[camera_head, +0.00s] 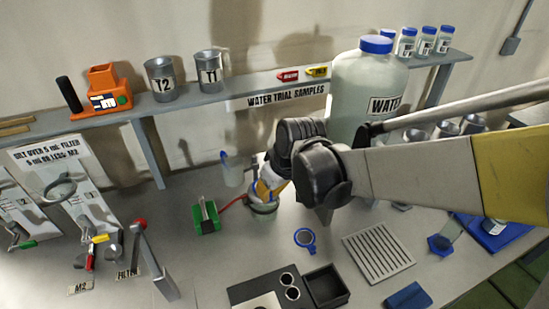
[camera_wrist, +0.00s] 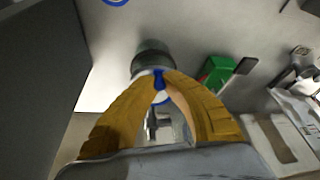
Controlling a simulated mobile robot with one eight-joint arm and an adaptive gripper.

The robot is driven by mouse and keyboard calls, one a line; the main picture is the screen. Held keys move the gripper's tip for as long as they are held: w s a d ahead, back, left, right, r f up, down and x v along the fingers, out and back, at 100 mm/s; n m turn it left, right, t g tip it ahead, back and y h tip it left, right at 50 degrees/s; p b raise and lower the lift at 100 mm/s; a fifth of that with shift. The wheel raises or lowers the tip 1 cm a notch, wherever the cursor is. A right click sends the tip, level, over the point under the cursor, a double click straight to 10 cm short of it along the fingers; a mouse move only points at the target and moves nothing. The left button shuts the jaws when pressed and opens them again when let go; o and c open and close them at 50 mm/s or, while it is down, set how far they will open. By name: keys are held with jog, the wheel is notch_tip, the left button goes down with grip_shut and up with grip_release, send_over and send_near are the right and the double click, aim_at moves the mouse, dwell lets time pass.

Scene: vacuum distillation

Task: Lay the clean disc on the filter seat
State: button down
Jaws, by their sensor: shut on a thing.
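My gripper (camera_wrist: 160,80) has its yellow fingers closed on the blue tab of a disc (camera_wrist: 161,99), which shows a pale face and blue rim between them. In the head view my gripper (camera_head: 264,193) points down just above the filter vessel (camera_head: 263,209), a short glassy cup on the bench. In the wrist view a grey round body (camera_wrist: 152,57), probably that vessel, is just beyond the fingertips. Whether the disc touches the seat cannot be told; the seat is mostly hidden. A second blue-rimmed disc (camera_head: 305,238) with a darker face lies on the bench.
A red hose joins the vessel near a green stand (camera_head: 207,217). A clear bottle (camera_head: 232,169) stands behind. A slotted rack (camera_head: 378,252) and black box (camera_head: 326,287) are in front and right. A large water jug (camera_head: 366,90) stands behind my arm.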

jog(key=shift+f, duration=0.2)
jog(key=c, duration=1.5)
grip_release()
jog(key=shift+r, duration=0.1)
